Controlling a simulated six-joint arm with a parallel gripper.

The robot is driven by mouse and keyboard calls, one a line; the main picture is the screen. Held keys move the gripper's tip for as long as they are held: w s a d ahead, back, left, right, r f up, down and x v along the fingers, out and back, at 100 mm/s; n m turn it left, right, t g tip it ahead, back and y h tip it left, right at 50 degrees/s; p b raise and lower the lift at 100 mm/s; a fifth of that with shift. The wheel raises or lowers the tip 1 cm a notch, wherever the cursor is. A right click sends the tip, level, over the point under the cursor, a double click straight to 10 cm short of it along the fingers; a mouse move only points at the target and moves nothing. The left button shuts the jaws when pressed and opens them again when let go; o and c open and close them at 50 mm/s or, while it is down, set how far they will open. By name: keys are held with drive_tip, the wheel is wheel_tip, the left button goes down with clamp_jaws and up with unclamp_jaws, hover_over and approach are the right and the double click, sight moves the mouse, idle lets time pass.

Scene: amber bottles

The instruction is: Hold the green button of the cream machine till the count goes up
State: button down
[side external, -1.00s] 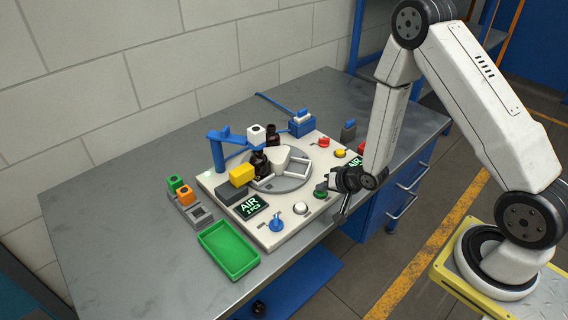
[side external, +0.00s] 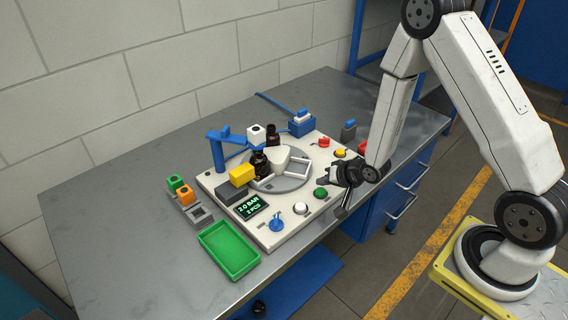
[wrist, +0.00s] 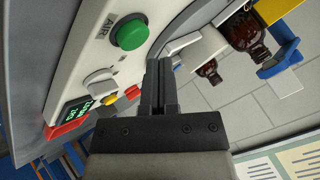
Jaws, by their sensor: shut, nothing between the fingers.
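The front display (side external: 251,207) has green text, seemingly BAR above 2 PCS. Another lit display (wrist: 76,112) shows in the wrist view, its text unclear.
A white knob (side external: 300,208), a blue knob (side external: 277,224) and yellow and red buttons are near the green one. A green tray (side external: 229,249) lies at front left.

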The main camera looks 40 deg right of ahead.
sight(323, 192)
drive_tip(key=shift+r, duration=2.2)
drive_tip(key=s+a+r+n+g, duration=0.2)
drive_tip(key=s+r+n+g, duration=0.1)
drive_tip(key=s+r+n, duration=0.1)
drive_tip(key=s+a+r+n+g+h, duration=0.1)
drive_tip(key=s+a+r+n+g, duration=0.2)
drive_tip(key=s+r, duration=0.3)
drive_tip(key=s, duration=0.3)
drive_tip(key=shift+n+g, duration=0.3)
drive_tip(key=shift+n, duration=0.1)
